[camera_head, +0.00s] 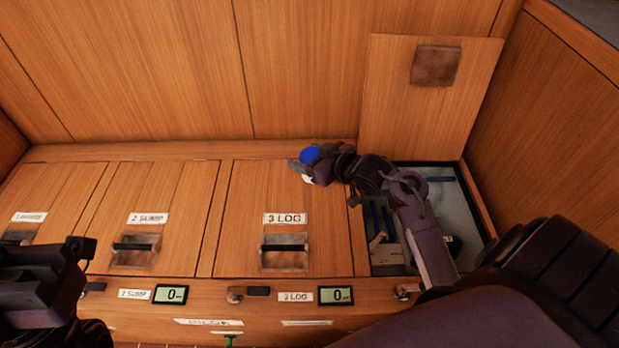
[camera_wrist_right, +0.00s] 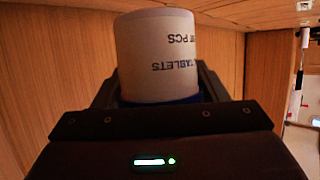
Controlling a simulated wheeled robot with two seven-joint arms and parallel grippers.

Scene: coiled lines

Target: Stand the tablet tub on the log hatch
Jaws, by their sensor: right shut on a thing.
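The tablet tub is a small white tub with a blue lid (camera_head: 309,154), held in my right gripper (camera_head: 303,167). In the right wrist view its white side (camera_wrist_right: 158,55) fills the space between the fingers, with "TABLETS" lettering upside down. The log hatch (camera_head: 247,205) is a closed wooden lid labelled "3 LOG" with a recessed handle. The right gripper is shut on the tub over the back right part of this hatch. Whether the tub touches the wood I cannot tell. My left gripper (camera_head: 45,280) is at the lower left; its fingers do not show clearly.
Right of the log hatch is an open compartment (camera_head: 465,215) with several items inside; its lid (camera_head: 385,90) stands raised behind it.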

